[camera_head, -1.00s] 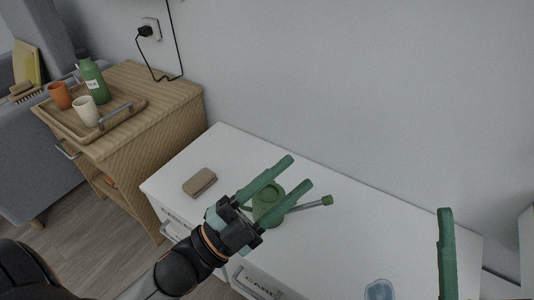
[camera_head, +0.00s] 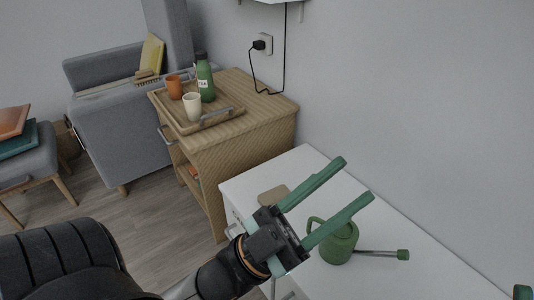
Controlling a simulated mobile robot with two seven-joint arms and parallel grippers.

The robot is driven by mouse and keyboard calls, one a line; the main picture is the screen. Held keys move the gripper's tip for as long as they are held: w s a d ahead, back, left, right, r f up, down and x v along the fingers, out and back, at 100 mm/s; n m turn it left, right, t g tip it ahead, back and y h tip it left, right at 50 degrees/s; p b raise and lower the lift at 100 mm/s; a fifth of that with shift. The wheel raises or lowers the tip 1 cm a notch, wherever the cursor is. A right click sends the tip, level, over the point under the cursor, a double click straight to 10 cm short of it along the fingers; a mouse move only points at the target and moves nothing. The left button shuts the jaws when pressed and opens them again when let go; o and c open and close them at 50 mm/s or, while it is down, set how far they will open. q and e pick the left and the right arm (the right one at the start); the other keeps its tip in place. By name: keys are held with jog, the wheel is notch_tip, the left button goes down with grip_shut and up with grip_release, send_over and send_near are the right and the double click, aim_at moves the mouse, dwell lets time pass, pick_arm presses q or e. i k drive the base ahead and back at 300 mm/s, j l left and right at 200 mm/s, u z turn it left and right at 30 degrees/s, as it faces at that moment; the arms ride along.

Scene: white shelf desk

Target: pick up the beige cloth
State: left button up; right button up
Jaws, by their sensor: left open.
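A small flat beige-brown piece (camera_head: 272,195), which looks like the folded beige cloth, lies on the left part of the white desk (camera_head: 420,275). My left gripper hides part of it. My left gripper (camera_head: 356,180) is open and empty, its two green fingers pointing up and right, past the cloth and above the desk. Of my right gripper only a green fingertip (camera_head: 523,292) shows at the lower right corner.
A green watering can (camera_head: 337,243) and a grey rod with a green end (camera_head: 382,253) are on the desk to the right. A wooden cabinet (camera_head: 250,125) with a tray, two cups and a green bottle (camera_head: 205,80) stands behind left. A grey sofa (camera_head: 120,125) is beyond.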

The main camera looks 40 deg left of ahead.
aim_at(273, 196)
jog(key=u, duration=1.2)
jog(key=j+z, duration=0.1)
jog(key=z, duration=1.45)
jog(key=k+j, duration=0.15)
jog(key=k, duration=0.4)
jog(key=k+j, duration=0.2)
jog(key=k, duration=0.4)
jog(key=k+j, duration=0.15)
jog(key=k, duration=0.4)
jog(key=k+j, duration=0.15)
jog(key=j+z, duration=0.05)
jog(key=j, duration=0.05)
